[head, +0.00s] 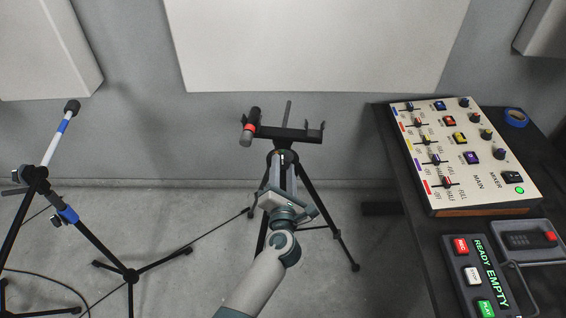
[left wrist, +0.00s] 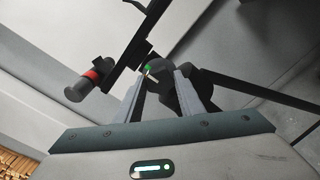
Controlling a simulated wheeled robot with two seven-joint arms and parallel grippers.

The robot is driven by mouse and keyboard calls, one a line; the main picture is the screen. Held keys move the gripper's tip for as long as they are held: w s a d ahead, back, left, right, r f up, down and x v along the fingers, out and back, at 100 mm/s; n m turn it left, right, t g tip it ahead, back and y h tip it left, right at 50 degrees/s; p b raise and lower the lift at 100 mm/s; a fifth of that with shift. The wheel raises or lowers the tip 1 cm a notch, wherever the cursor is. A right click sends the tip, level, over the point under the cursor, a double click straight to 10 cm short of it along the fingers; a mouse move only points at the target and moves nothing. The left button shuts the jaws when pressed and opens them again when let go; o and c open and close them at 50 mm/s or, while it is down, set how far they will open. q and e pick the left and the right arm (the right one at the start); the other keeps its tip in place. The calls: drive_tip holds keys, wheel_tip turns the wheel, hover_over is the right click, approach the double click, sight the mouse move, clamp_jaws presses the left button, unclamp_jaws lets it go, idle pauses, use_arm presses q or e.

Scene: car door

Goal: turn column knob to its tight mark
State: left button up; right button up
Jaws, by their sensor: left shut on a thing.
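A black tripod stand (head: 333,229) stands in the middle of the head view, with a dark crossbar (head: 290,134) on top. My left gripper (head: 283,163) reaches up to the top of the stand, just below the crossbar. In the left wrist view its two grey fingers (left wrist: 163,86) are shut on the dark column knob (left wrist: 158,80). A green mark and a short white pointer line show at the knob, close together. Whether they line up exactly is too small to tell. In the head view the gripper mostly hides the knob. My right gripper is not in view.
Another stand with a blue-and-white boom (head: 61,130) is at the left. A dark table (head: 396,178) at the right bears a mixer (head: 440,180) and a recorder (head: 476,275).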

use_arm(q)
drive_tip(key=shift+m, duration=0.3)
drive_tip(key=o, duration=1.1)
drive_tip(key=shift+s+f, duration=0.1)
